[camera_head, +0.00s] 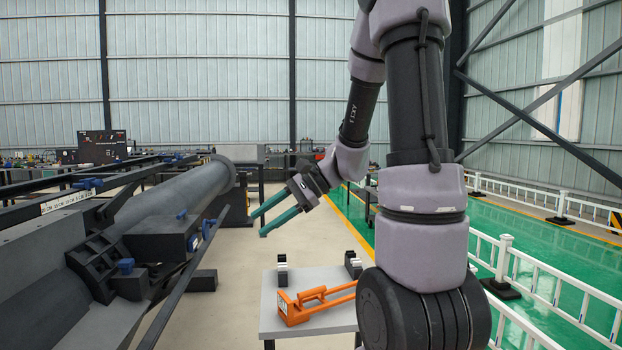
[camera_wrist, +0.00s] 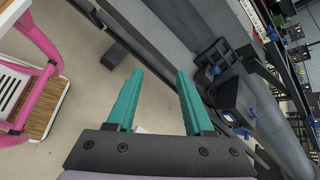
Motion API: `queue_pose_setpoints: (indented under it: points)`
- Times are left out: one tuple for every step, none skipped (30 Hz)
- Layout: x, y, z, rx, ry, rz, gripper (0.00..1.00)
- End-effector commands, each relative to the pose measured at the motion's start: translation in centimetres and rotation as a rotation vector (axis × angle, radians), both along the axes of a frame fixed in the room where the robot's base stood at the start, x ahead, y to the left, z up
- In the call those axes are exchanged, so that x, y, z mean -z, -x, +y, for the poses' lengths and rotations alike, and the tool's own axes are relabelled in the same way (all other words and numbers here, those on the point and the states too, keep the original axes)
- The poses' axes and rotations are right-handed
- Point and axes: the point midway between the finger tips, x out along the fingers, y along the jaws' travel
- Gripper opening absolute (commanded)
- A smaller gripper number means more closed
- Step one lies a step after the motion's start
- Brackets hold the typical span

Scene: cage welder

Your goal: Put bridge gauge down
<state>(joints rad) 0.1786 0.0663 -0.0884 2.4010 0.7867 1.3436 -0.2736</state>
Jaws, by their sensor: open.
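The orange frame that looks like the bridge gauge (camera_head: 296,317) lies on a small grey table (camera_head: 345,276) at the lower middle of the head view. It has a white marked plate at its left end, and my arm hides its right end. My gripper (camera_head: 258,223) has green fingers and is in the air, up and left of that table. In the wrist view my gripper (camera_wrist: 160,73) is open, with nothing between its fingers. A pink frame with a striped white plate (camera_wrist: 10,85) shows at the left there; I cannot tell if it is the same thing.
Two small black-and-white holders (camera_head: 282,271) (camera_head: 353,265) stand at the table's back. A long dark machine with a big grey cylinder (camera_head: 175,200) fills the left. White railings (camera_head: 510,265) stand on green floor at the right. Pale floor lies between.

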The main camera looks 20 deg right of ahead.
Motion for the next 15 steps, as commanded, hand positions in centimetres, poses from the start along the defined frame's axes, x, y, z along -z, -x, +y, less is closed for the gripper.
queue_pose_setpoints:
  points:
    - [-1.3, 1.8, 0.4, -0.064, 0.082, -0.061, 0.52]
    - [-1.8, 2.7, 0.4, -0.097, 0.131, -0.090, 0.52]
    - [-2.4, 4.0, 0.3, -0.142, 0.201, -0.133, 0.52]
    - [-2.9, 4.8, 0.2, -0.171, 0.254, -0.166, 0.52]
    - [-3.3, 5.6, 0.0, -0.200, 0.307, -0.201, 0.52]
    - [-3.9, 6.7, -0.3, -0.234, 0.377, -0.248, 0.52]
    - [-4.3, 7.4, -0.7, -0.258, 0.431, -0.286, 0.52]
    - [-4.8, 8.0, -1.0, -0.278, 0.485, -0.324, 0.52]
    - [-5.4, 8.8, -1.5, -0.305, 0.558, -0.378, 0.52]
    - [-5.9, 9.4, -1.9, -0.321, 0.610, -0.416, 0.52]
    - [-6.4, 9.9, -2.3, -0.336, 0.661, -0.455, 0.52]
    - [-7.1, 10.4, -2.8, -0.351, 0.725, -0.504, 0.52]
    - [-7.5, 10.8, -3.2, -0.360, 0.771, -0.541, 0.52]
    - [-8.0, 11.2, -3.6, -0.367, 0.812, -0.573, 0.52]
    - [-8.7, 11.5, -4.0, -0.374, 0.862, -0.615, 0.52]
